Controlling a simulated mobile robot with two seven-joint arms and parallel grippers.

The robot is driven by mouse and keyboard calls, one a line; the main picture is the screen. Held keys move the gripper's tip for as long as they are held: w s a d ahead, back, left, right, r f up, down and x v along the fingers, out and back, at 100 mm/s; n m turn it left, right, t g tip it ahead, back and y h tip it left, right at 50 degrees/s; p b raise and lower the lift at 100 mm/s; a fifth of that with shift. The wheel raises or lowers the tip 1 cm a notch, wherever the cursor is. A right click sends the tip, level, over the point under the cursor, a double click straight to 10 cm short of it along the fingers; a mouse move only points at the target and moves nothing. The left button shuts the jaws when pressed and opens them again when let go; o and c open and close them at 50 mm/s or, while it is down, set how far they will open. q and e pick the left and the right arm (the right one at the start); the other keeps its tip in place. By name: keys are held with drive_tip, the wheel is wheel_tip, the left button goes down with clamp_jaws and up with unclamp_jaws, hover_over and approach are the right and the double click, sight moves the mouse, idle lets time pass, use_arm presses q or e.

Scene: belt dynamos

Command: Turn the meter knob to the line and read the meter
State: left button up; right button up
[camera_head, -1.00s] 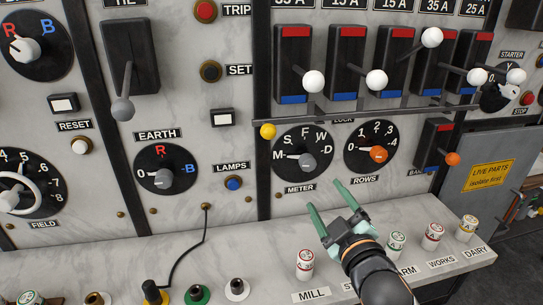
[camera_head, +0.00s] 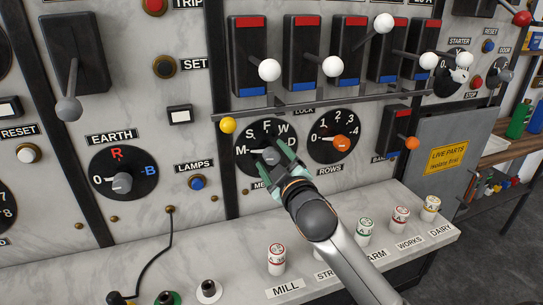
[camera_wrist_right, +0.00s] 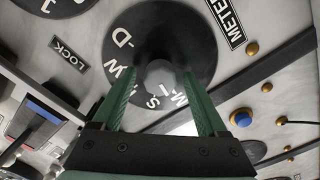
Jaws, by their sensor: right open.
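The meter knob (camera_head: 268,155) is a grey knob on a round black dial (camera_head: 246,165) lettered M, S, F, W, D. In the head view its pointer seems to face left toward M, partly covered by my gripper. My right gripper (camera_head: 274,158) is open at the dial, its green fingers on either side of the knob. In the right wrist view the grey knob (camera_wrist_right: 160,73) shows between the two fingers, with a gap on each side; whether a finger touches it I cannot tell. My left gripper is not in view. No meter face shows.
The orange rows knob (camera_head: 341,143) is close right of the meter dial. Above it runs a grey lock bar (camera_head: 330,103) with a yellow ball end (camera_head: 228,125), below several white-balled levers. Several labelled plugs, such as the mill one (camera_head: 277,258), stand on the ledge below.

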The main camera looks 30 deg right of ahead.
drive_tip(key=shift+w+d, duration=0.1)
drive_tip(key=shift+w, duration=0.4)
clamp_jaws()
idle(0.3)
